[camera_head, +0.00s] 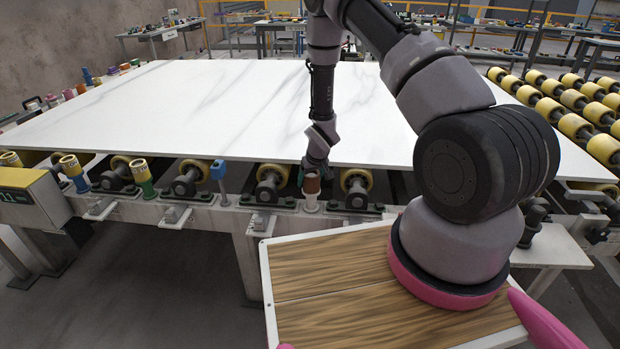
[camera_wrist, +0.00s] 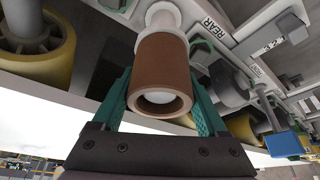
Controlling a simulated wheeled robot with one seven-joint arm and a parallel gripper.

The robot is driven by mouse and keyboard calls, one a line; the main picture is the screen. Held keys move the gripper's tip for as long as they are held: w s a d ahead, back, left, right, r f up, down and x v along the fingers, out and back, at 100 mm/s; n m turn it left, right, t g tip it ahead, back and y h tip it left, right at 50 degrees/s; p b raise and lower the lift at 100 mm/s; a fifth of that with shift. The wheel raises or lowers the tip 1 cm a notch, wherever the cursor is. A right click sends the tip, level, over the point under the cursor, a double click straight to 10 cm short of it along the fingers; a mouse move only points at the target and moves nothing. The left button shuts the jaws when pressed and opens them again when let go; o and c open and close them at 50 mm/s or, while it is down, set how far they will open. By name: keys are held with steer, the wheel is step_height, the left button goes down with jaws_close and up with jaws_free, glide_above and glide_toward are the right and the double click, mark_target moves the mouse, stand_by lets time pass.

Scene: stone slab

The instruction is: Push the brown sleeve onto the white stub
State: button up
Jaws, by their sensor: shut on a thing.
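The brown sleeve (camera_wrist: 162,65) is between the teal fingers of my gripper (camera_wrist: 161,80), which is shut on it in the wrist view. The sleeve's open end faces the wrist camera, and a rounded white end shows inside its bore. The white stub (camera_wrist: 163,16) emerges beyond the sleeve's far end, with a wider white collar against the sleeve, so the sleeve is around the stub. In the head view, the brown sleeve (camera_head: 312,184) stands upright at the slab's front edge above the white base of the stub (camera_head: 311,203). My gripper (camera_head: 316,170) partly hides its top.
A large white stone slab (camera_head: 200,105) lies just behind on yellow rollers (camera_head: 272,177). A wood-topped tray (camera_head: 330,262) lies in front.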

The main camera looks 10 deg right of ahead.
steer(key=o, duration=1.4)
steer(key=shift+c, duration=0.2)
steer(key=v, duration=1)
steer(key=shift+s+r, duration=0.2)
steer(key=shift+r, duration=0.2)
